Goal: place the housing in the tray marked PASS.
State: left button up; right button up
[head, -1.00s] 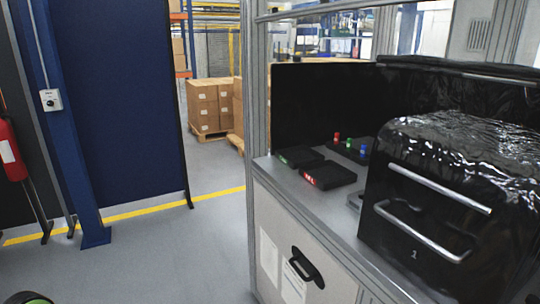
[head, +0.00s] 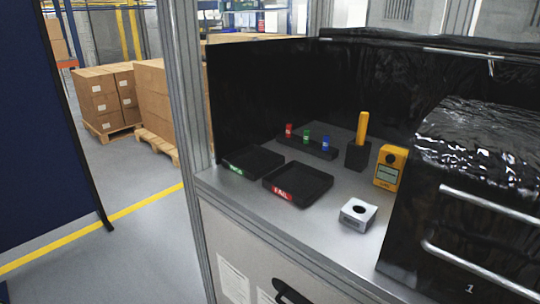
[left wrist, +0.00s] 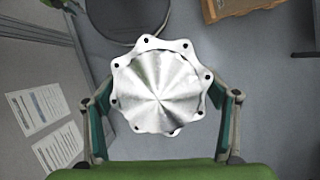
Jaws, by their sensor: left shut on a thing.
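The housing (left wrist: 158,88) is a shiny round metal part with a scalloped, holed flange, seen end-on in the left wrist view. My left gripper (left wrist: 163,98) is shut on it, one finger at each side. The tray with the green label (head: 253,161), whose small lettering looks like PASS, is black, empty and at the left of the bench in the head view. The black tray with the red FAIL label (head: 298,185) sits beside it, also empty. Neither gripper shows in the head view.
On the grey bench (head: 240,195) stand a light block with a round hole (head: 357,214), a yellow meter (head: 390,167), a black holder with a yellow handle (head: 362,130) and a rack with red, green and blue pieces (head: 307,143).

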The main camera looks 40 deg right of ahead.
aim_at(253, 164)
jog(key=i+z, duration=0.4)
jog(key=i+j+z, duration=0.15)
jog(key=z, duration=0.3)
jog(key=i+j+z, duration=0.2)
jog(key=z, duration=0.2)
jog(key=i, duration=0.1)
